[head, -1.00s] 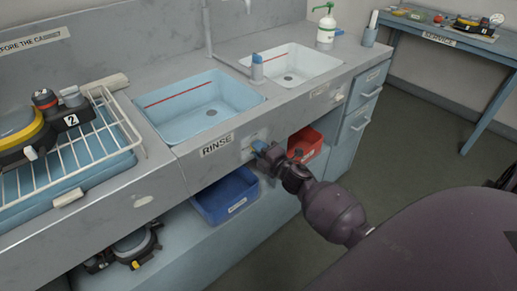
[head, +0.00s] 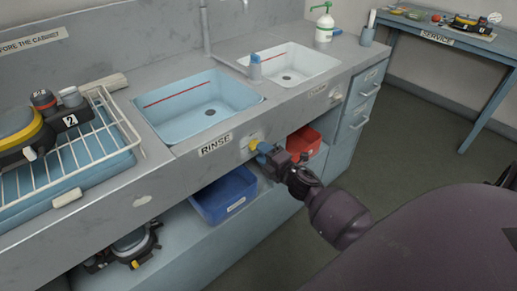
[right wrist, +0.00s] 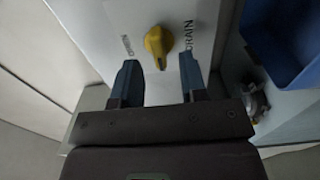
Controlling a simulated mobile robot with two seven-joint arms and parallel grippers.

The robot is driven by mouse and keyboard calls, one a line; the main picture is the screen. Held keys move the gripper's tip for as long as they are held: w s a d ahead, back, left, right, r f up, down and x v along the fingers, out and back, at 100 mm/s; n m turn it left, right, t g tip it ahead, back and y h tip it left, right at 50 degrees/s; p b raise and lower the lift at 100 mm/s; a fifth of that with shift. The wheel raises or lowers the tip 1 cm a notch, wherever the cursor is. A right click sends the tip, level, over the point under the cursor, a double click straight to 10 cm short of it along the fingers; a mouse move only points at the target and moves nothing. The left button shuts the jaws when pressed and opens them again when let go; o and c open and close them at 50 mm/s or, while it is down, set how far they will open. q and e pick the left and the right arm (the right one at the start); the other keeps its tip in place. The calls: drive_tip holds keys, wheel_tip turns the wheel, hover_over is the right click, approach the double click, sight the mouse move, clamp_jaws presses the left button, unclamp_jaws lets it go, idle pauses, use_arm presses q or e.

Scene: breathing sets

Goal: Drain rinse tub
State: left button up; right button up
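The rinse tub (head: 172,122) is a light blue basin with a red line inside, set in the counter behind the RINSE label (head: 215,145). I cannot tell how much water it holds. A yellow knob (head: 254,144) is on the counter's front panel, right of that label. My right gripper (head: 264,149) is just in front of the knob. Its blue fingers (right wrist: 159,78) are apart, with nothing between them. My left gripper is out of view.
A blue bin (head: 223,196) and a red bin (head: 305,142) are below the counter near my right gripper. A wire rack (head: 85,157) holds gear at the left.

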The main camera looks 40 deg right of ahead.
drive_tip(key=s, duration=0.8)
drive_tip(key=shift+d, duration=0.3)
drive_tip(key=shift+w, duration=0.1)
drive_tip(key=s+a+f+m+g, duration=0.3)
drive_tip(key=s+a+f+m, duration=0.1)
drive_tip(key=s+m, duration=0.5)
drive_tip(key=s+a+f+m+g+h+p, duration=0.1)
drive_tip(key=s+a+f+m+g, duration=0.3)
drive_tip(key=s+a+m, duration=0.3)
drive_tip(key=s+m, duration=0.1)
drive_tip(key=s, duration=0.2)
drive_tip(key=shift+s+a+m, duration=0.2)
drive_tip(key=shift+s+m, duration=0.1)
drive_tip(key=shift+m, duration=0.1)
